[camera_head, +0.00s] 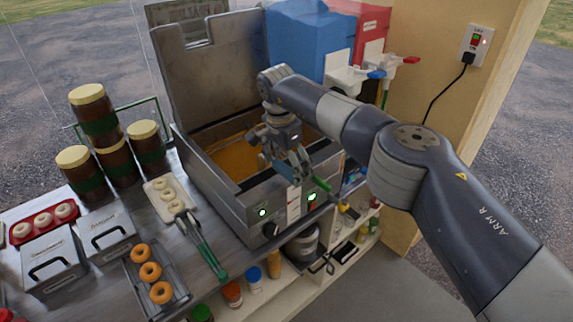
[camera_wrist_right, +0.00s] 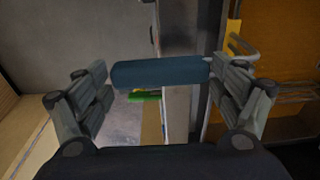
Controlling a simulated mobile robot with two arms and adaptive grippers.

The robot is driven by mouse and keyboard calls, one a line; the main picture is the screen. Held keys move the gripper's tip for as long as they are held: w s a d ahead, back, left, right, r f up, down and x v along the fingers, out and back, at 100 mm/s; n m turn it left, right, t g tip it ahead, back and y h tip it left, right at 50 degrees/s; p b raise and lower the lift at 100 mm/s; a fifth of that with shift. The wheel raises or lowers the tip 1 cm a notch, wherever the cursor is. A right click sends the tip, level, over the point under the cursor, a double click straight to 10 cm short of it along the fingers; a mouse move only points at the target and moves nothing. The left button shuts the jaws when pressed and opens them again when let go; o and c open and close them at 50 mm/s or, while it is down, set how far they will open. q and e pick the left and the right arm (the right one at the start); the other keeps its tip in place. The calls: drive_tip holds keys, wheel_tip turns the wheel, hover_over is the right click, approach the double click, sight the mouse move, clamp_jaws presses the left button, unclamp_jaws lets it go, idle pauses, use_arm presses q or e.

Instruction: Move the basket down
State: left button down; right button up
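The fryer (camera_head: 232,203) is a metal box with orange oil (camera_head: 236,158) inside and a raised lid behind it. My right gripper (camera_head: 291,160) is over the fryer's front right edge, pointing down. In the wrist view its two fingers (camera_wrist_right: 160,80) are wide apart, with a dark blue handle (camera_wrist_right: 160,74) lying lengthwise between them. I cannot tell whether they touch its ends. Thin wires (camera_wrist_right: 290,97) show at the right of the wrist view, possibly the basket. Most of the basket is hidden behind my right arm. My left gripper is not in view.
A green handle (camera_head: 322,185) sticks out near the fryer's front. Green-handled tongs (camera_head: 206,246), a doughnut tray (camera_head: 158,281) and stacked brown jars (camera_head: 95,112) stand left. Blue (camera_head: 312,45) and red (camera_head: 371,29) dispensers stand behind. Shelves with jars are below.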

drive_tip(key=shift+o, duration=0.7)
drive_tip(key=shift+s, duration=0.1)
wheel_tip(320, 180, up, 12)
drive_tip(key=s+a, duration=0.1)
